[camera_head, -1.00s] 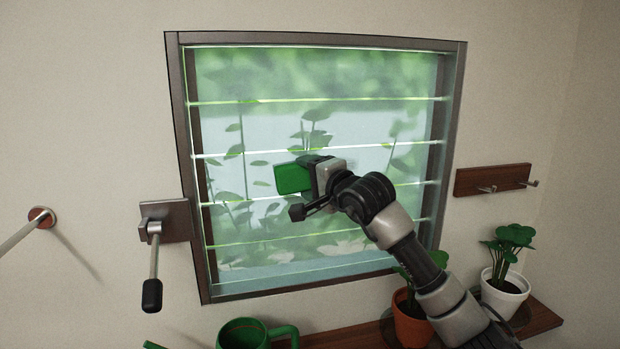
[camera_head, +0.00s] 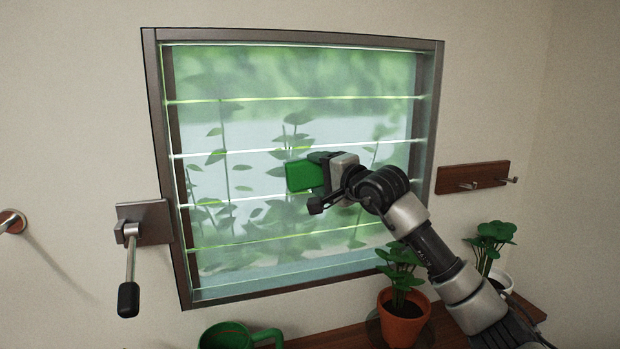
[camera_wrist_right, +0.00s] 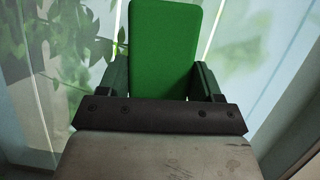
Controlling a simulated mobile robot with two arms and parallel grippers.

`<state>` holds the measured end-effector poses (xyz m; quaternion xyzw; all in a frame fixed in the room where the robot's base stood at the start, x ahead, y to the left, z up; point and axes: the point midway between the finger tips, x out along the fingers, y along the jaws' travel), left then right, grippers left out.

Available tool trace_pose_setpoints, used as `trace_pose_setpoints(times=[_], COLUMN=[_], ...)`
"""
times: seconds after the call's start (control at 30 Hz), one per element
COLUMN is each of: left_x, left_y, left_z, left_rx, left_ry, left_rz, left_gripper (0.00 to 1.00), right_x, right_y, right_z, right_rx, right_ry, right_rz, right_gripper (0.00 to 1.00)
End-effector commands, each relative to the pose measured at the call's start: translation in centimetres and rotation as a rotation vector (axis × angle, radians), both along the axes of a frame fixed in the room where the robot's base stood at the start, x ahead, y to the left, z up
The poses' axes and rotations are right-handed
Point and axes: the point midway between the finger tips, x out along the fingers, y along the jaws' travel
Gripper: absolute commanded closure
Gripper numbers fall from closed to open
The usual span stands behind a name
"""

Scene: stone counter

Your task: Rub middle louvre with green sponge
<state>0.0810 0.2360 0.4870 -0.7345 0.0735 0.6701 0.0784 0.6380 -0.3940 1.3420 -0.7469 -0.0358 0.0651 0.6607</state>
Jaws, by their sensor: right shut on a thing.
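The louvre window (camera_head: 150,110) has several glass slats stacked in a dark frame. The middle louvre (camera_head: 235,174) lies between two bright horizontal edges at mid-height. My right gripper (camera_head: 318,173) is shut on the green sponge (camera_head: 301,176) and holds it in front of the middle louvre, right of the window's centre. In the right wrist view the sponge (camera_wrist_right: 164,45) stands out between the two fingers, with glass and leaf shapes behind it. I cannot tell whether the sponge touches the glass. My left gripper is not in view.
A lever handle (camera_head: 129,265) on a metal plate is left of the window. A wooden shelf (camera_head: 345,338) below bears a green mug (camera_head: 228,337), a terracotta pot (camera_head: 403,318) and a white pot (camera_head: 500,282).

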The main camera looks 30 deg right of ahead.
Motion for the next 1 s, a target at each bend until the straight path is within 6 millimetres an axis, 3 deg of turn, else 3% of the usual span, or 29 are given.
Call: trace_pose_setpoints(times=[1.0], left_x=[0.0], left_y=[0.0], left_z=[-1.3], left_rx=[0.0], left_ry=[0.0], left_rz=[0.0], left_gripper=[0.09], right_x=[-1.3], right_y=[-6.2], right_z=[-0.1], right_rx=[-0.002], right_ry=[0.0], right_rz=[-0.008], right_gripper=[0.61])
